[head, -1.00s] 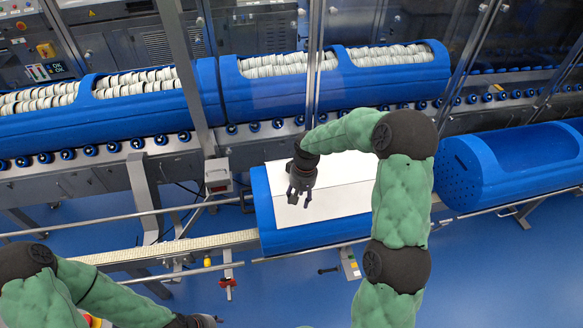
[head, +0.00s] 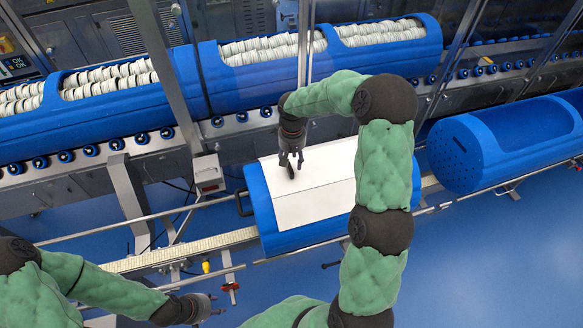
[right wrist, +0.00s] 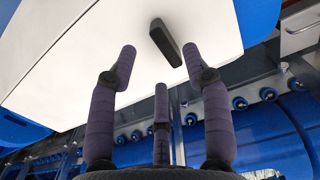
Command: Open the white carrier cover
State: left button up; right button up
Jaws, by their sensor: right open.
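The white cover (head: 322,200) lies shut over the blue carrier (head: 263,208) in the middle of the head view. In the right wrist view the cover (right wrist: 90,45) fills the upper part, with a dark bar-shaped handle (right wrist: 165,43) standing on it. My right gripper (head: 290,164) is over the cover's far left part, by the handle. In the right wrist view its fingers (right wrist: 158,72) are spread, and the handle is beyond the tips, not between them. My left gripper (head: 212,306) is low at the lower left, away from the carrier; its finger opening is unclear.
An open, empty-looking blue carrier (head: 470,165) stands to the right. Behind, filled blue tubs (head: 255,88) sit along a roller conveyor. A pale belt (head: 185,250) with rails runs left of the carrier. An upright metal post (head: 165,75) stands behind the left side.

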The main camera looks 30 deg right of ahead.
aim_at(292, 169)
notch_tip(292, 169, down, 6)
jog(key=shift+w+r, duration=0.1)
jog(key=shift+r, duration=0.05)
dwell(0.3)
grip_shut()
